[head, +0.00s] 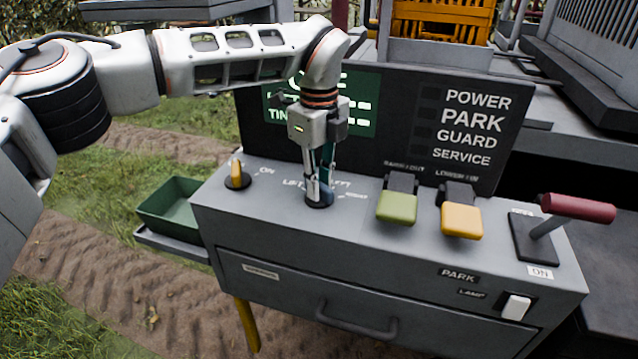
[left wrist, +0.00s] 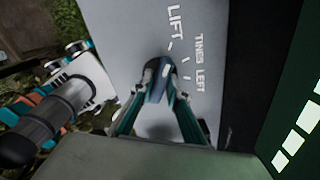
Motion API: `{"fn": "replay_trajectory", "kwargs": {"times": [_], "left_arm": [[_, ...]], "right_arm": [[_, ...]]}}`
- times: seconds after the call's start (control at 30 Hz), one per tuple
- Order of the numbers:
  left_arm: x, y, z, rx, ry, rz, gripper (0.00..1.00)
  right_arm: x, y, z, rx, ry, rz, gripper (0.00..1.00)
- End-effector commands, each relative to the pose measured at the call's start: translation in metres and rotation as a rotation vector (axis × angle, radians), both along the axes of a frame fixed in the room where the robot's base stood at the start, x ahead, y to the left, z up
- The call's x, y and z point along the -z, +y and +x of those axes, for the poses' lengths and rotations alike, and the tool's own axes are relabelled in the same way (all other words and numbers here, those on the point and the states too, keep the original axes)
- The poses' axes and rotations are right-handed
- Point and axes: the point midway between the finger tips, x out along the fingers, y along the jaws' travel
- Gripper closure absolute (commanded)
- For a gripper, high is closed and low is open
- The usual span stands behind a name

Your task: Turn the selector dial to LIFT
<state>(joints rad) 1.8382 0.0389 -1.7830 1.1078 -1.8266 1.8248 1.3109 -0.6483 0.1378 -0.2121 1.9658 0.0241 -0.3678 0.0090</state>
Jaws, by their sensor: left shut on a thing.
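The selector dial (head: 319,199) is a small dark knob on the top of the grey control box. My left gripper (head: 319,184) points down from above and is shut on it. In the left wrist view, the teal-sided fingers (left wrist: 160,95) close on both sides of the dial (left wrist: 157,88). The LIFT label (left wrist: 175,22) and the TINES LEFT label (left wrist: 200,62) are printed beside it, with short white tick marks. A white mark shows on the dial, but I cannot tell surely which tick it points to. My right gripper is not in view.
The control box (head: 270,225) also carries a yellow toggle (head: 236,172), a green paddle (head: 397,208), a yellow paddle (head: 461,220) and a red-handled lever (head: 577,207). A dark display panel (head: 405,115) stands behind. A green bin (head: 168,207) sits at left.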

Motion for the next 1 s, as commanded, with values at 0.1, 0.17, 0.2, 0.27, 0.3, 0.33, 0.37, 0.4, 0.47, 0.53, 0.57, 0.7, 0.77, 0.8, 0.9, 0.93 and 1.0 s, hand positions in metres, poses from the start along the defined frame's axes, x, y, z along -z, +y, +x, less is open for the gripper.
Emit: {"fn": "replay_trajectory", "kwargs": {"times": [0.1, 0.17, 0.2, 0.27, 0.3, 0.33, 0.37, 0.4, 0.47, 0.53, 0.57, 0.7, 0.77, 0.8, 0.9, 0.93, 1.0], "left_arm": [[0.0027, 0.0006, -0.0011, -0.022, 0.005, 0.003, 1.00], [0.0027, 0.0006, -0.0010, -0.027, 0.005, 0.003, 1.00], [0.0026, 0.0006, -0.0010, -0.028, 0.005, 0.003, 1.00], [0.0026, 0.0006, -0.0010, -0.030, 0.005, 0.003, 1.00], [0.0026, 0.0007, -0.0010, -0.030, 0.005, 0.003, 1.00], [0.0026, 0.0007, -0.0010, -0.030, 0.005, 0.003, 1.00], [0.0026, 0.0008, -0.0009, -0.030, 0.005, 0.003, 1.00], [0.0026, 0.0008, -0.0009, -0.030, 0.005, 0.003, 1.00], [0.0026, 0.0009, -0.0008, -0.030, 0.005, 0.003, 1.00], [0.0025, 0.0009, -0.0008, -0.030, 0.005, 0.003, 1.00], [0.0025, 0.0009, -0.0008, -0.030, 0.005, 0.003, 0.79], [0.0021, 0.0007, -0.0005, -0.028, 0.003, 0.003, 0.68], [0.0017, 0.0006, -0.0004, -0.028, 0.002, 0.002, 0.68], [0.0015, 0.0005, -0.0003, -0.028, 0.002, 0.002, 0.68], [0.0010, 0.0004, -0.0002, -0.027, 0.002, 0.001, 0.68], [0.0006, 0.0004, -0.0002, -0.027, 0.002, 0.001, 0.68], [-0.0019, 0.0004, 0.0001, -0.027, 0.000, 0.001, 0.68]], "right_arm": [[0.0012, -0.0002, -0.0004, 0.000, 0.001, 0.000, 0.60], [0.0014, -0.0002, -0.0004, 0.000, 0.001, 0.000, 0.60], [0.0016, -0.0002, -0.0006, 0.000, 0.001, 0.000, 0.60], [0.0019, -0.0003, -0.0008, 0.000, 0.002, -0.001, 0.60], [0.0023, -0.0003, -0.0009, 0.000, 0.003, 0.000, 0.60], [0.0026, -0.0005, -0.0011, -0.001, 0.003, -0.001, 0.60], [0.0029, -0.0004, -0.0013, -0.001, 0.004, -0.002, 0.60], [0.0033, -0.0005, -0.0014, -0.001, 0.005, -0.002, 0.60], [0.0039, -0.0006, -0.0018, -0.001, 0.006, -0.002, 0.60], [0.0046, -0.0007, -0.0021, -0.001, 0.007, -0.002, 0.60], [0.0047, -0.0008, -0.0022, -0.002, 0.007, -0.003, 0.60], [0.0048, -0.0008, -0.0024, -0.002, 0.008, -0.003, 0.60], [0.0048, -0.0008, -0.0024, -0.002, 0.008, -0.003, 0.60], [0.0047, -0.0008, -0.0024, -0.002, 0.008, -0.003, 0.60], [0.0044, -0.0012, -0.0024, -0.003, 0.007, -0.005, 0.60], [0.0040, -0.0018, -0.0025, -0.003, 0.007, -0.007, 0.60], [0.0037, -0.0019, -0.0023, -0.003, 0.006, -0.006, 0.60]]}}
